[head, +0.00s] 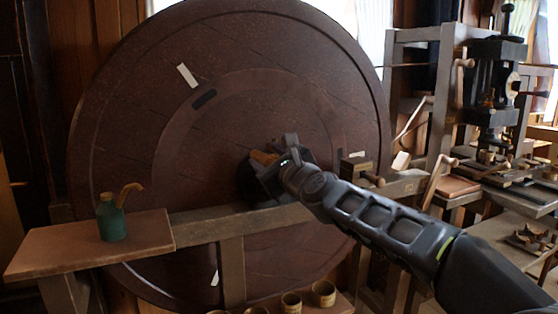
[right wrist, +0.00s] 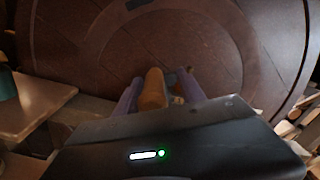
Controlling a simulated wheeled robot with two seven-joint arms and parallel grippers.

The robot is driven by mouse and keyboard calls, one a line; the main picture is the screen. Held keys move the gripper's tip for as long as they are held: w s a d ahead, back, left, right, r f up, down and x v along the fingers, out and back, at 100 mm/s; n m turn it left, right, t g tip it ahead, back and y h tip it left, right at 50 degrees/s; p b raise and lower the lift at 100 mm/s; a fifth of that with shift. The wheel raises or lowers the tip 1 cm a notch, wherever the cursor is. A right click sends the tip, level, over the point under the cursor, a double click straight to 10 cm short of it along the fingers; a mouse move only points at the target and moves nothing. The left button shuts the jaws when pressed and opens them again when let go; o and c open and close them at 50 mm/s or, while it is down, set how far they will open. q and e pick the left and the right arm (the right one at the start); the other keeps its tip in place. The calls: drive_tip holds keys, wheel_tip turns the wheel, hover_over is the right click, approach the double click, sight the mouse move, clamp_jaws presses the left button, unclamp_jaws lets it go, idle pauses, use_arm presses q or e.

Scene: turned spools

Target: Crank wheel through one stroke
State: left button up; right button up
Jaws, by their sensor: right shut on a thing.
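The big dark reddish-brown wheel (head: 125,130) stands upright and fills the left and middle of the head view. It also fills the back of the right wrist view (right wrist: 222,40). White marks (head: 187,75) and a black mark (head: 204,99) show on its face. My right gripper (head: 268,172) is near the wheel's middle, shut on an orange-brown wooden crank handle (head: 264,157). In the right wrist view the handle (right wrist: 153,90) stands between the two purplish fingers. The gripper hides the hub and the handle's base. My left gripper is not in view.
A wooden beam (head: 205,226) crosses in front of the wheel. A green oil can (head: 113,220) stands on a wooden shelf (head: 50,258) at left. Small wooden cups (head: 323,293) sit below. A black press (head: 490,90) and benches with levers crowd the right.

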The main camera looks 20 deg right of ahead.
drive_tip(key=d+m, duration=0.1)
drive_tip(key=d+r+m, duration=0.1)
drive_tip(key=d, duration=0.1)
drive_tip(key=shift+d, duration=0.15)
drive_tip(key=shift+w+f, duration=0.1)
drive_tip(key=shift+a+f, duration=0.1)
drive_tip(key=shift+a, duration=0.3)
idle(0.3)
drive_tip(key=s+d, duration=0.1)
drive_tip(key=s, duration=1)
drive_tip(key=shift+b, duration=0.3)
drive_tip(key=shift+d, duration=0.15)
idle(0.4)
